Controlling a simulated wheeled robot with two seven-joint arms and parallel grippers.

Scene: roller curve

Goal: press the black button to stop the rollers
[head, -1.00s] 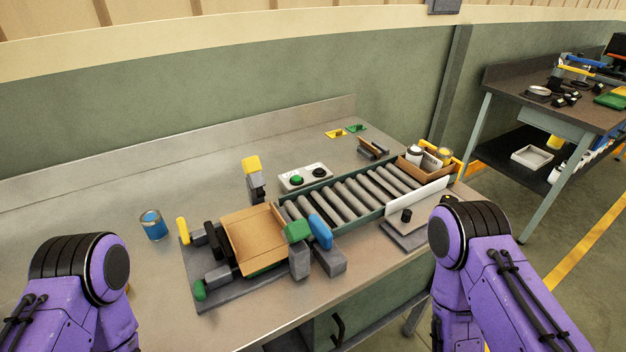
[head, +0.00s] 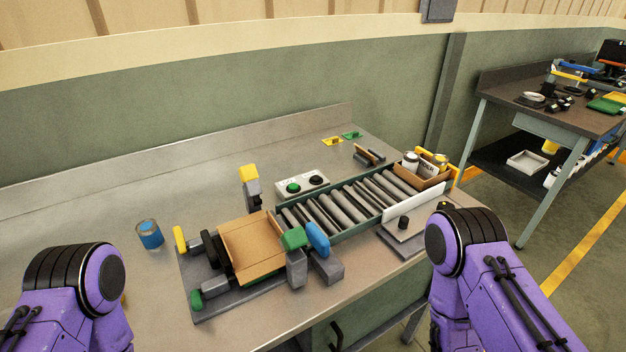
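The black button (head: 316,180) sits on a light control box (head: 302,185) behind the near end of the rollers. A green button (head: 293,188) is beside it, to its left. The rollers (head: 345,203) run in a dark green frame from the cardboard tray at the near left to the far right. My two purple arms stand at the lower left and lower right edges. Neither gripper shows in the view, and both arms are well apart from the control box.
A fixture with an open cardboard tray (head: 254,246) and coloured handles stands left of the rollers. A box with cans (head: 424,172) is at the rollers' far end. A blue can (head: 150,235) stands at left. A yellow-topped post (head: 249,185) is left of the control box.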

